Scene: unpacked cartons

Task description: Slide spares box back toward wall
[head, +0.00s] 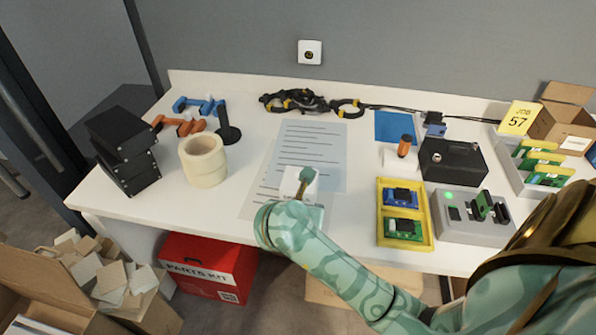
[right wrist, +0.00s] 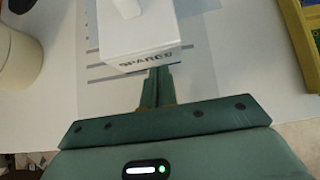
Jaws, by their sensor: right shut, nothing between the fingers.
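The spares box (head: 291,178) is a small white box lying on the papers at the middle of the white table. In the right wrist view the spares box (right wrist: 140,48) shows dark "SPARES" lettering on the side facing me. My right gripper (head: 303,186) is at the near side of the box, partly covering it in the head view. In the right wrist view its fingers (right wrist: 158,74) are shut and empty, with tips right at the lettered side. Whether they touch it I cannot tell. My left gripper is not in view.
Tape rolls (head: 204,160) stand left of the box. A yellow tray (head: 405,240) with circuit boards lies to the right. Black cables (head: 300,101) lie near the wall (head: 400,55) behind. Printed papers (head: 312,150) cover the table between box and cables, with nothing standing there.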

